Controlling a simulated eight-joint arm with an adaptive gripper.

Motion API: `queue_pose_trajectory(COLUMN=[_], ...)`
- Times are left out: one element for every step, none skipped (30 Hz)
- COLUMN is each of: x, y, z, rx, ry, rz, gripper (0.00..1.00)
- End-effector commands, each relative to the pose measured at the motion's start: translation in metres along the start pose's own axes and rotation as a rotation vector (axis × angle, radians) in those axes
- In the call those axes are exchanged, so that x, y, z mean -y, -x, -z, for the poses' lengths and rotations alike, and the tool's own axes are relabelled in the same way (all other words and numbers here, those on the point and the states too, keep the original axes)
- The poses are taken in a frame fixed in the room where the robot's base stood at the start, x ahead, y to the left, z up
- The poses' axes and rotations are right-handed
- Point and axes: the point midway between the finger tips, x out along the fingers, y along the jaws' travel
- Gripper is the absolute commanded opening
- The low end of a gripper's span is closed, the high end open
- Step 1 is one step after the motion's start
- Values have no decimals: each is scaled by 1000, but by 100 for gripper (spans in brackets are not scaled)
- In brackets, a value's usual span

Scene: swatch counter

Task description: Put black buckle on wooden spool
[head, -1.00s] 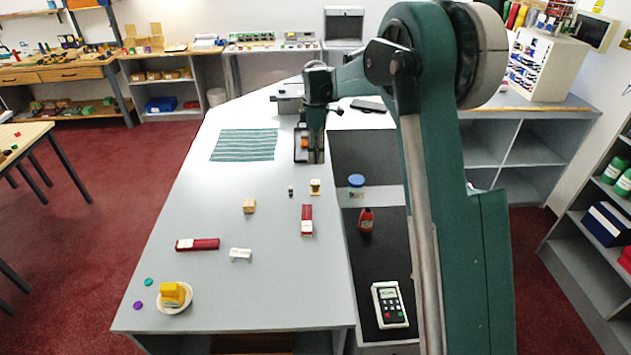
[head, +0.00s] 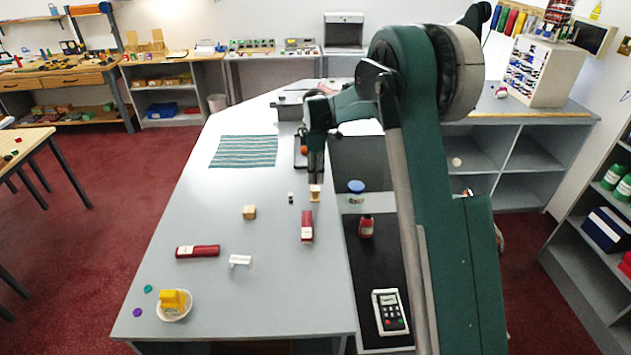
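A small tan wooden spool (head: 315,196) stands upright on the grey counter, near its right edge. My gripper (head: 316,180) points down, with its fingertips just above or at the spool's top in the picture. The gap between them is too small to judge. The fingers look close together, but I cannot tell whether they are shut or hold anything. A tiny black-and-white item (head: 291,197) stands just left of the spool. I cannot make out a black buckle for certain; it may be hidden at the fingers.
A dark tray with an orange ball (head: 304,150) lies behind my gripper. A striped cloth (head: 244,151), wooden block (head: 249,212), two red boxes (head: 307,226) (head: 207,251), white piece (head: 240,261) and bowl with yellow blocks (head: 187,313) also occupy the counter. Its middle left is clear.

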Motion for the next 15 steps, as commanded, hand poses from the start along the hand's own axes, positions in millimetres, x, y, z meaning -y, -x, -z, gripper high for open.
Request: queue_pose_trajectory(x=[0, 0, 0, 0, 0, 0, 0, 0, 0, 0, 0, 0, 0, 0, 0], y=[-4, -6, -10, -14, -17, -22, -24, -27, -30, -32, -33, -34, -35, -35, -35], z=[0, 0, 0, 0, 0, 0, 0, 0, 0, 0, 0, 0, 0, 0, 0], rx=[0, 0, 0, 0, 0, 0, 0, 0, 0, 0, 0, 0, 0, 0, 0], ry=[0, 0, 0, 0, 0, 0, 0, 0, 0, 0, 0, 0, 0, 0, 0], rz=[0, 0, 0, 0, 0, 0, 0, 0, 0, 0, 0, 0, 0, 0, 0], gripper=[23, 23, 23, 23, 23, 23, 23, 23, 23, 23, 23, 23, 23, 23, 23])
